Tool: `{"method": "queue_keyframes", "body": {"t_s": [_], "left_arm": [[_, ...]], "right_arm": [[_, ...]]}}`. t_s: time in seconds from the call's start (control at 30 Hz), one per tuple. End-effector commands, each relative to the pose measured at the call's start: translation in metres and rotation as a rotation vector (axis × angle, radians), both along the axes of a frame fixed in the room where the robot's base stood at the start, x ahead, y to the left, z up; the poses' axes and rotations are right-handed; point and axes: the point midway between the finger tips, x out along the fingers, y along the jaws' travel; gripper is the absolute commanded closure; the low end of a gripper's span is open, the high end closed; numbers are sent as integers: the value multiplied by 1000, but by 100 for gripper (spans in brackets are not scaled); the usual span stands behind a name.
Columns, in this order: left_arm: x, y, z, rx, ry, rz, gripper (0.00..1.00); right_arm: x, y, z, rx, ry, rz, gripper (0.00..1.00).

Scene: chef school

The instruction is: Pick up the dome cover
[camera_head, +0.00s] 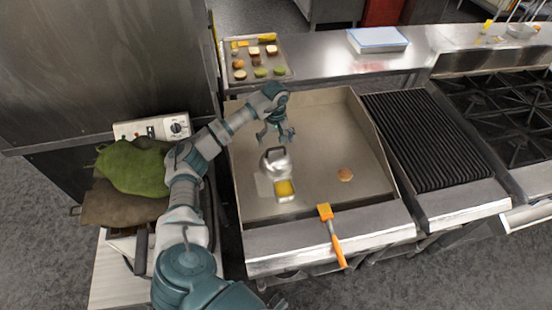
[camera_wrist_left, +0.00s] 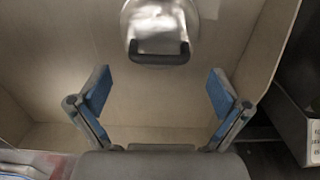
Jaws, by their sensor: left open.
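The dome cover (camera_head: 275,163) is a shiny metal dome with a dark handle on top. It stands on the flat griddle (camera_head: 318,112), left of its middle. My left gripper (camera_head: 276,138) is above and just behind the dome in the head view, open and empty. In the left wrist view the dome cover (camera_wrist_left: 162,22) is at the top centre, cut by the frame edge. Its dark handle (camera_wrist_left: 159,52) lies beyond the open fingers (camera_wrist_left: 156,92), apart from them. My right gripper is in neither view.
A round patty (camera_head: 345,174) and an orange-handled brush (camera_head: 332,235) are to the right. A tray of food pieces (camera_head: 284,72) is behind. The ribbed grill (camera_head: 428,140) adjoins the griddle.

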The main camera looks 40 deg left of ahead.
Motion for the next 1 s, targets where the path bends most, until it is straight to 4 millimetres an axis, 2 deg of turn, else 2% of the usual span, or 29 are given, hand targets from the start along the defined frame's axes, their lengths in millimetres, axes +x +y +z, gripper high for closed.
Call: {"method": "queue_keyframes", "body": {"t_s": [0.23,0.53,0.57,0.9,1.0], "left_arm": [[0,-2,-36,2,3,0,0],[1,-2,-42,4,0,-1,0],[1,-2,-42,3,0,-1,5],[1,1,-44,1,3,-1,88],[1,1,-45,2,4,0,89]], "right_arm": [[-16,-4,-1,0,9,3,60],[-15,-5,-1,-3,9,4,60],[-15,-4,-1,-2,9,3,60],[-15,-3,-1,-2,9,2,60],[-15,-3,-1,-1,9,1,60]]}}
